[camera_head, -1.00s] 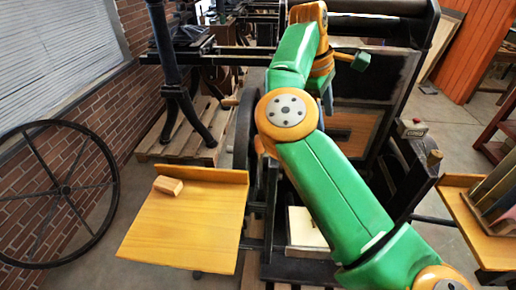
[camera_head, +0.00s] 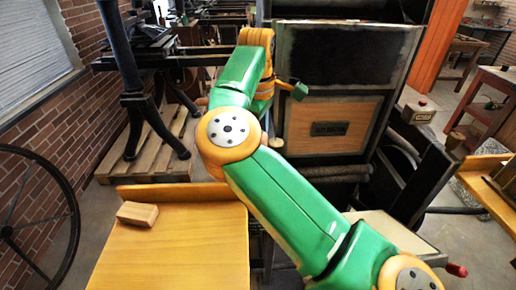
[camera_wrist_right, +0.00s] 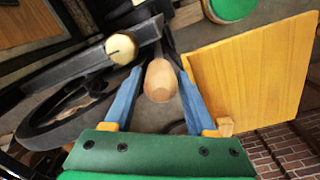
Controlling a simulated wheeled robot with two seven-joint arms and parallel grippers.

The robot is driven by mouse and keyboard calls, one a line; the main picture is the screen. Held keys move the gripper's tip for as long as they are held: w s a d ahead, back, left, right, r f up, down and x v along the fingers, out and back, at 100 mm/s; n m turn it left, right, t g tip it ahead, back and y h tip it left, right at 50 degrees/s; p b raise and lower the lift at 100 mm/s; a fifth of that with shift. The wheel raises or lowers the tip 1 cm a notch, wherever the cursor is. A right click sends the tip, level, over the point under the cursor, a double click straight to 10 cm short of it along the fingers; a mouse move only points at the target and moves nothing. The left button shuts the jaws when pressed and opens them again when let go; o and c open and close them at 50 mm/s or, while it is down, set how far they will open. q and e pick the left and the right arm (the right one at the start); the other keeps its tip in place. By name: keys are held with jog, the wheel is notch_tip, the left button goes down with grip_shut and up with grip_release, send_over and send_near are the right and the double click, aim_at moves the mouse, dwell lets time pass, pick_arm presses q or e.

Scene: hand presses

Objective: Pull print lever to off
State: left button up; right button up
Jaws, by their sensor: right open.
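In the right wrist view, a rounded wooden handle (camera_wrist_right: 162,84), which looks like the print lever's grip, sits between the two blue fingers of my right gripper (camera_wrist_right: 160,72). The fingers are apart, with a gap visible on both sides of the handle. A pale round knob (camera_wrist_right: 121,48) on a dark bar lies just left of the fingers. In the head view, my green and orange right arm hides the right gripper and most of the lever. The press (camera_head: 350,41) stands behind the arm. My left gripper is not in view.
A wooden side table (camera_head: 170,250) with a small wooden block (camera_head: 137,214) is at the lower left. A spoked wheel (camera_head: 40,225) stands by the brick wall. A pallet (camera_head: 150,160) lies behind. A red-knobbed handle (camera_head: 456,270) sticks out at the lower right.

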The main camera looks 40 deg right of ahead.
notch_tip(320, 180, down, 4)
jog(key=shift+s+r, duration=0.1)
jog(key=shift+s, duration=0.05)
jog(key=shift+f, duration=0.2)
jog(key=shift+d, duration=0.1)
grip_shut()
jog(key=shift+r, duration=0.1)
dwell(1.1)
